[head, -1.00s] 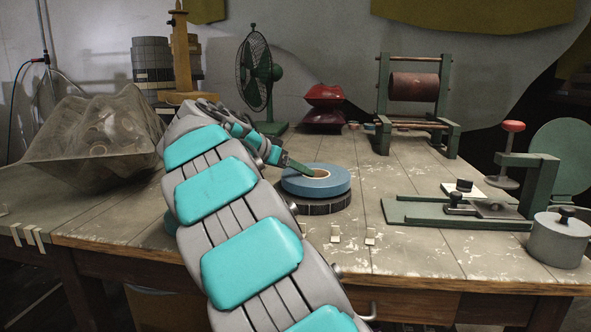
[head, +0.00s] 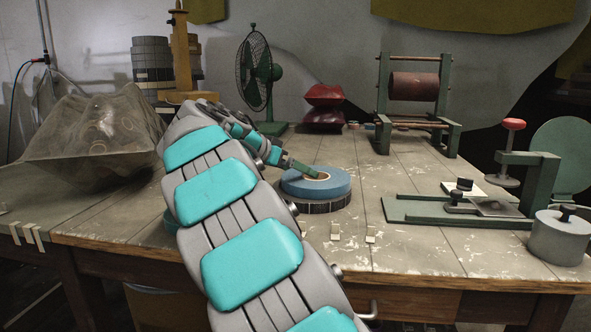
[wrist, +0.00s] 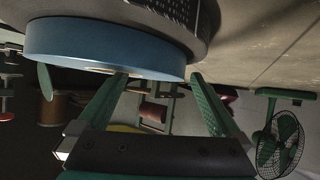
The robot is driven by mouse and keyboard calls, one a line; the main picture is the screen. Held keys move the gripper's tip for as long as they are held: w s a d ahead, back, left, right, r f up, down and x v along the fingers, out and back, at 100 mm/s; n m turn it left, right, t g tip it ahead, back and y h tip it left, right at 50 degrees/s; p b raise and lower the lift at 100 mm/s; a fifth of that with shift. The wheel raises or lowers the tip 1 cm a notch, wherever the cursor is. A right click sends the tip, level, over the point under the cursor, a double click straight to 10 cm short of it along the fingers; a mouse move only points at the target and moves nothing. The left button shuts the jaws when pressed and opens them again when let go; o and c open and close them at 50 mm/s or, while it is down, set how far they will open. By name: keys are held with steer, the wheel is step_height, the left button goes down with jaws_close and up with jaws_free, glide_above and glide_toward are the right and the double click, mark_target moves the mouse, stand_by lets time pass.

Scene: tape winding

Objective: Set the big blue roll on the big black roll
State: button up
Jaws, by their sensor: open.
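The big blue roll (head: 322,188) lies flat on top of the big black roll (head: 327,207) on the workbench, with their edges close to lined up. My gripper (head: 304,169) reaches in from the left, its green fingertip over the top of the blue roll. The wrist view is upside down: the blue roll (wrist: 100,48) and the black roll (wrist: 200,14) show at its top. There my gripper (wrist: 157,80) is open, its two green fingers apart by the blue roll's upper face with nothing between them. I cannot tell whether a finger touches the roll.
The workbench (head: 400,245) holds a green fan (head: 257,75) behind the rolls, a roller stand (head: 414,88) at the back and a green device (head: 455,212) to the right. A grey cylinder (head: 558,240) stands at the right edge. Small tape pieces lie in front of the rolls.

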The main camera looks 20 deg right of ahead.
steer(key=shift+r+p, duration=0.45)
steer(key=shift+r, duration=0.15)
steer(key=v, duration=1.2)
steer(key=shift+f+b, duration=0.2)
steer(key=shift+b, duration=0.1)
